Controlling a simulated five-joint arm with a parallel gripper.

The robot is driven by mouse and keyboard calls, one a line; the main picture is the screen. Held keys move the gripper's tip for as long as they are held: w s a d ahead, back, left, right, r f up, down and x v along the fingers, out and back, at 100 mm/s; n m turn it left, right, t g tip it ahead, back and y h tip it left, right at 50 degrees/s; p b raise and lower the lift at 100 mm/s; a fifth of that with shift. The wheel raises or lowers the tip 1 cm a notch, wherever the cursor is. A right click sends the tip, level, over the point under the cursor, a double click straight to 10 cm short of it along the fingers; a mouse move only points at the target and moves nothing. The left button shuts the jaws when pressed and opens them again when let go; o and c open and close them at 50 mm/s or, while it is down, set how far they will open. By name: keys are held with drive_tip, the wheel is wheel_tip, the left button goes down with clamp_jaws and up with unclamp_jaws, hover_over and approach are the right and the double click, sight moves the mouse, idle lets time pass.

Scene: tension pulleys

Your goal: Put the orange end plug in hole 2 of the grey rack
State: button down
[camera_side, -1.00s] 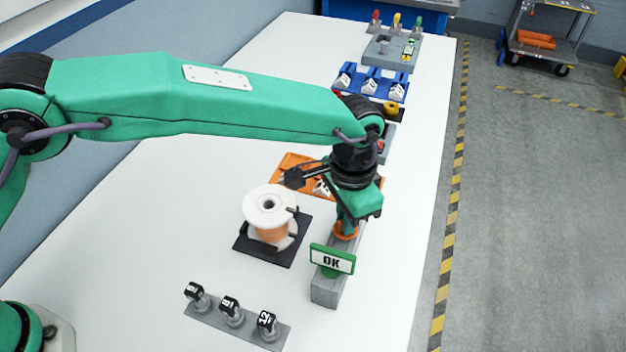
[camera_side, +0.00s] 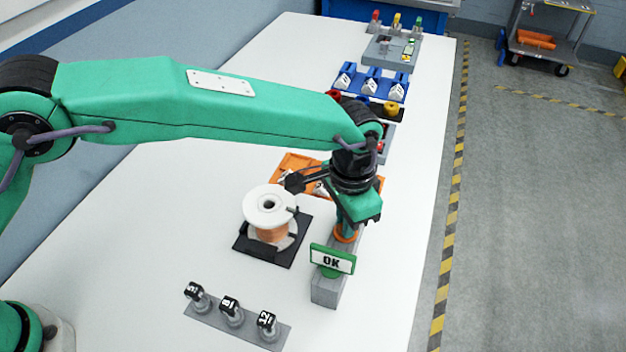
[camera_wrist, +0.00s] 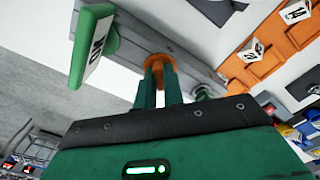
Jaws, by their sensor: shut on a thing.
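The orange end plug (camera_side: 346,236) is between the fingers of my gripper (camera_side: 347,224), which are shut on it. In the wrist view the orange plug (camera_wrist: 157,60) shows as a flange around the fingertips (camera_wrist: 158,72), against the grey rack (camera_wrist: 135,32). The grey rack (camera_side: 326,292) is a narrow block on the white table, partly hidden by the green OK sign and my gripper. The plug is behind the sign, at the rack's top. I cannot tell whether it is seated in a hole, or which hole.
The green OK sign (camera_side: 332,260) stands close in front of my gripper. A wire spool (camera_side: 270,212) on a black base is to the left. An orange tray (camera_side: 297,164) with white tagged parts lies behind. Numbered black-topped pegs (camera_side: 232,310) stand at the front.

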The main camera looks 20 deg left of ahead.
drive_tip(key=c, duration=1.4)
unclamp_jaws()
drive_tip(key=shift+s+a+f, duration=0.1)
drive_tip(key=shift+f, duration=0.2)
drive_tip(key=shift+c, duration=0.2)
drive_tip(key=shift+r, duration=4.15)
